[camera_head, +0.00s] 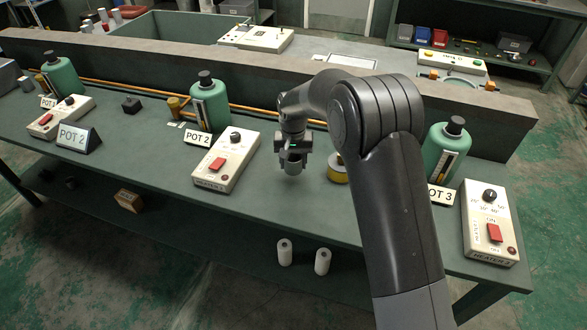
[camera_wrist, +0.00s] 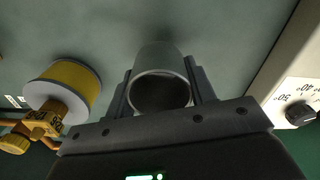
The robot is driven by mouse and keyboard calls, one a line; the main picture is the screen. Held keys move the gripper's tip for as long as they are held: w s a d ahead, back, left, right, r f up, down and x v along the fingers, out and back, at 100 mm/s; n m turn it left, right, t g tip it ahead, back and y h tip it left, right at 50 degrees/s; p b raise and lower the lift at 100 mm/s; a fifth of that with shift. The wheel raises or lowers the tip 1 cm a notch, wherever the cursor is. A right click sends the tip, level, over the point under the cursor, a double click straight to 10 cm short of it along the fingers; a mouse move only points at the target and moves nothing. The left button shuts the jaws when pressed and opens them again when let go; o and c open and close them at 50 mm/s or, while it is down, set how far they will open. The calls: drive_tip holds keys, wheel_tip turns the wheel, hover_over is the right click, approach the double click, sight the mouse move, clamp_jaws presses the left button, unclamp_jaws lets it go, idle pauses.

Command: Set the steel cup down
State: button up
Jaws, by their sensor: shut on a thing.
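The steel cup (camera_wrist: 160,62) is grey and its open mouth faces the camera in the wrist view. My gripper (camera_wrist: 161,88) has one finger on each side of the cup and is shut on it. In the head view, my gripper (camera_head: 292,152) is over the green bench, with the cup (camera_head: 293,168) below it, upright and small. The cup is at or just above the bench top; I cannot tell whether it touches.
A yellow-banded round thing (camera_head: 337,168) stands close to the right of the cup. A white heater box (camera_head: 226,162) is to the left. Green pots (camera_head: 209,105) stand along the back by a pipe. Bench around the cup's front is clear.

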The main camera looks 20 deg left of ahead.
sight(293, 169)
drive_tip(key=shift+f, duration=1.65)
drive_tip(key=shift+f, duration=0.2)
drive_tip(key=o, duration=1)
drive_tip(key=shift+r, duration=0.1)
wheel_tip(293, 169, up, 12)
drive_tip(key=shift+r, duration=0.1)
drive_tip(key=shift+d, duration=0.1)
